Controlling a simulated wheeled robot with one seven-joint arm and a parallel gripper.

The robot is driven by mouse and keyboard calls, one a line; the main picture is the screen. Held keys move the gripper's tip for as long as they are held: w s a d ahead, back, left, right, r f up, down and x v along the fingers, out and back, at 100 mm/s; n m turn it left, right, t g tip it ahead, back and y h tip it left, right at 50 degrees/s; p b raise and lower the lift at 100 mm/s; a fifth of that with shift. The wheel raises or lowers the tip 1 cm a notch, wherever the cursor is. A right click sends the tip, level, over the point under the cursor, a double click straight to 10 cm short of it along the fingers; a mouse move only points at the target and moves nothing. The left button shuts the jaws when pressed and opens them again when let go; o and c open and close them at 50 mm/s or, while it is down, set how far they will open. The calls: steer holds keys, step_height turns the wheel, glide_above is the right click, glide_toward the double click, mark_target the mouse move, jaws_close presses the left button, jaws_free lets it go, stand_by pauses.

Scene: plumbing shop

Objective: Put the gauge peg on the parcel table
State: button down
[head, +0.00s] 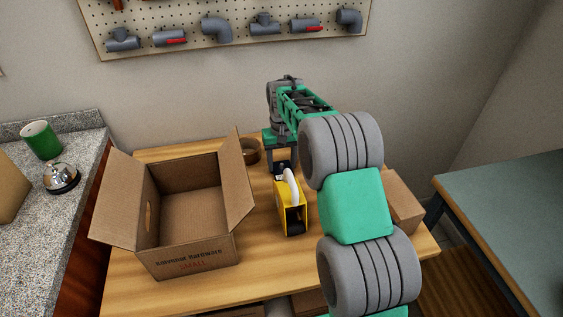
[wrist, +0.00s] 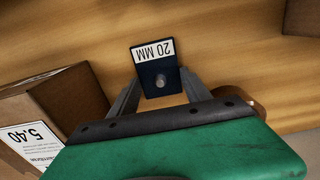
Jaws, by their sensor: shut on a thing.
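The gauge peg (wrist: 157,72) is a small dark block with a grey round pin and a white label reading 20 MM. In the wrist view it sits between the two fingers of my gripper (wrist: 160,88), which is shut on it. In the head view my gripper (head: 283,160) is over the back middle of the wooden parcel table (head: 270,268), behind the tape dispenser. The wood shows beyond the peg in the wrist view (wrist: 215,50). I cannot tell whether the peg touches the tabletop.
An open cardboard box (head: 190,250) stands on the table's left. A yellow tape dispenser (head: 291,212) is close in front of my gripper, a brown tape roll (head: 250,152) close behind left. A closed carton (head: 403,202) is at right. Bare wood lies in front of the dispenser.

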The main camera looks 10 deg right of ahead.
mark_target(282, 164)
steer(key=shift+c, duration=2.4)
jaws_free()
steer(key=shift+f, duration=0.1)
step_height(282, 164, up, 12)
steer(key=shift+r, duration=0.2)
